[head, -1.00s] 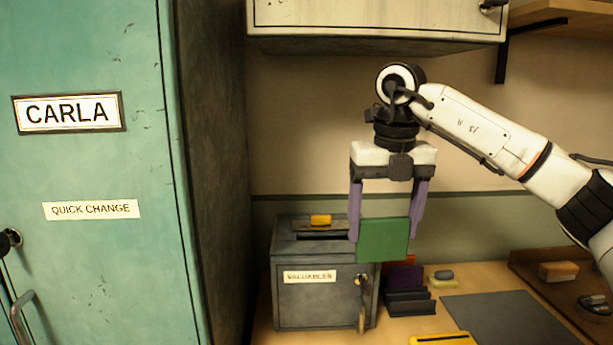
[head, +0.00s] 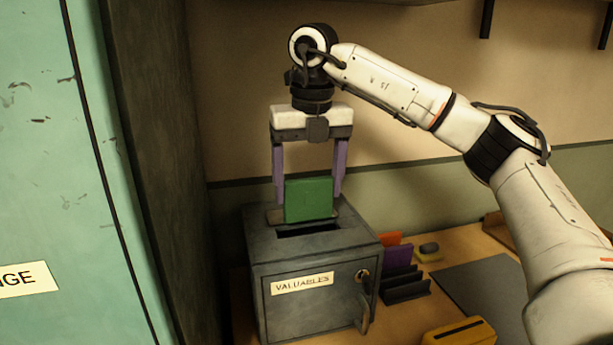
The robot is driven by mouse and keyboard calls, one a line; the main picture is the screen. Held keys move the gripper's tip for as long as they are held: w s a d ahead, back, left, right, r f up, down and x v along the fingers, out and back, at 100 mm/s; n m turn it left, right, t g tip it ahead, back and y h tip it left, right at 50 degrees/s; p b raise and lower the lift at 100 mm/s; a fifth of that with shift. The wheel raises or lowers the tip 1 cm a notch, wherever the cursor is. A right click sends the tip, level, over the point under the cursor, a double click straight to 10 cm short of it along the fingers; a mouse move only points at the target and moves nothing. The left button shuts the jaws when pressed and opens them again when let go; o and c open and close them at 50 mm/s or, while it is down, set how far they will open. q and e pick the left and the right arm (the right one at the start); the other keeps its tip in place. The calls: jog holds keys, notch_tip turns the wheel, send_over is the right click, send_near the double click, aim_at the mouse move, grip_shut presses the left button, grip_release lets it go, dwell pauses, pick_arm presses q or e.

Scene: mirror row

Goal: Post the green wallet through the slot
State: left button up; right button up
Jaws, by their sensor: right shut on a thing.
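The green wallet (head: 308,200) is held upright between the purple fingers of my right gripper (head: 309,190), which is shut on it. The grey metal box (head: 263,272) labelled VALUABLES stands on the table below. Its dark slot (head: 308,229) is in the top face. The wallet's lower edge is close above or just behind the slot; I cannot tell the exact gap. A key or handle hangs on the box's front door. My left gripper is not in view.
A teal locker (head: 100,170) stands close on the left. Right of the box are a dark rack (head: 404,284) with orange and purple wallets, a yellow slotted block (head: 459,333) and a dark mat (head: 490,285). The wall is behind.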

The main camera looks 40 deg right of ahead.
aim_at(308, 219)
jog(key=shift+f, duration=0.4)
notch_tip(308, 219, down, 2)
jog(key=shift+f+b, duration=0.15)
jog(key=shift+b, duration=0.7)
jog(key=shift+f+b, duration=0.35)
jog(key=shift+f, duration=0.3)
jog(key=o, duration=1.2)
jog(key=shift+c, duration=0.2)
